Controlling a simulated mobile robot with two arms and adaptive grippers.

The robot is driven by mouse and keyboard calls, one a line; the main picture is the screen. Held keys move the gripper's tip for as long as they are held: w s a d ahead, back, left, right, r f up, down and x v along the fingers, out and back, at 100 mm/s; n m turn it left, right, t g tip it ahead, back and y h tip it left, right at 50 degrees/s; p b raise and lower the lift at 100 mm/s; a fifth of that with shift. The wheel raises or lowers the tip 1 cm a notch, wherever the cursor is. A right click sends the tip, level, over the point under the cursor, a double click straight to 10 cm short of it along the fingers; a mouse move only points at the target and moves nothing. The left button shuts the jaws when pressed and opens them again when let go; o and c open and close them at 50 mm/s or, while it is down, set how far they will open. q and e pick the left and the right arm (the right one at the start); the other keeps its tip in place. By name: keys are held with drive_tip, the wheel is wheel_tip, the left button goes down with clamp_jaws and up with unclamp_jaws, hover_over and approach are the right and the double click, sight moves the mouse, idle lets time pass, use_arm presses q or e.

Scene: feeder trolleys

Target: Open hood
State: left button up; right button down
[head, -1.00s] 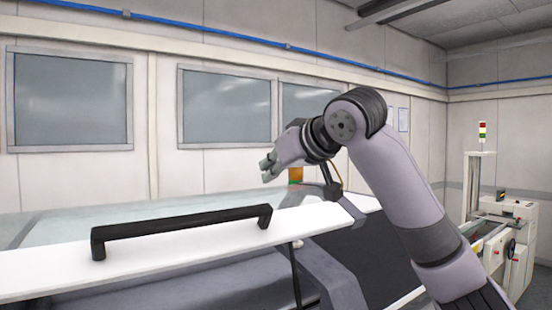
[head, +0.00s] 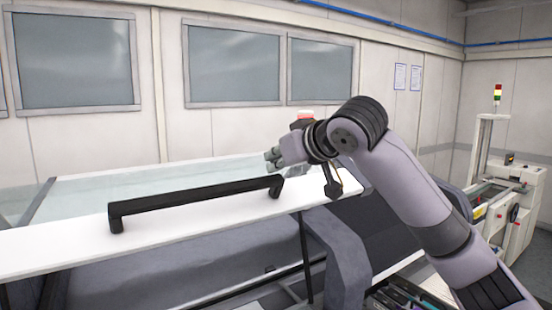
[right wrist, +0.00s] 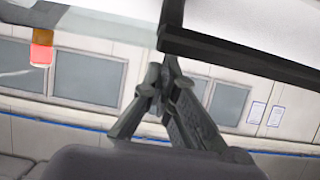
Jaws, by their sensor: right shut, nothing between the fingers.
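The hood has a clear top panel (head: 110,185) and a white front edge (head: 60,249). It sits raised above the grey machine body, with an open gap under the edge. A long black handle (head: 195,201) is fixed along the front edge; part of it shows at the top of the right wrist view (right wrist: 245,52). My right gripper (head: 271,158) is shut and empty, just above the handle's right end in the head view. In the right wrist view its fingertips (right wrist: 166,68) are close to the handle end, with no clear contact. My left gripper is out of view.
A lamp with a red top (head: 305,114) stands behind my right gripper; it also shows in the right wrist view (right wrist: 42,46). A white machine (head: 513,195) with a signal tower stands at the right. Windows (head: 235,65) line the back wall.

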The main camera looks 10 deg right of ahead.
sight(279, 191)
drive_tip(key=shift+t+y, duration=0.3)
drive_tip(key=shift+t, duration=0.6)
drive_tip(key=shift+s+d+f+b, duration=0.15)
drive_tip(key=shift+s+f+b, duration=0.3)
drive_tip(key=shift+f+b, duration=0.8)
drive_tip(key=shift+s+d+f+b, duration=0.2)
drive_tip(key=shift+s+f+b, duration=0.35)
drive_tip(key=shift+b, duration=1.35)
drive_tip(key=shift+s+d+f+b, duration=0.15)
drive_tip(key=shift+s+f+b, duration=0.25)
drive_tip(key=shift+f+b, duration=0.9)
drive_tip(key=f+b, duration=0.1)
drive_tip(key=s+f+b, duration=0.1)
drive_tip(key=b, duration=0.1)
drive_tip(key=s+f+b, duration=0.1)
drive_tip(key=f, duration=0.1)
drive_tip(key=shift+s+d+b, duration=0.15)
drive_tip(key=shift+d+b, duration=0.25)
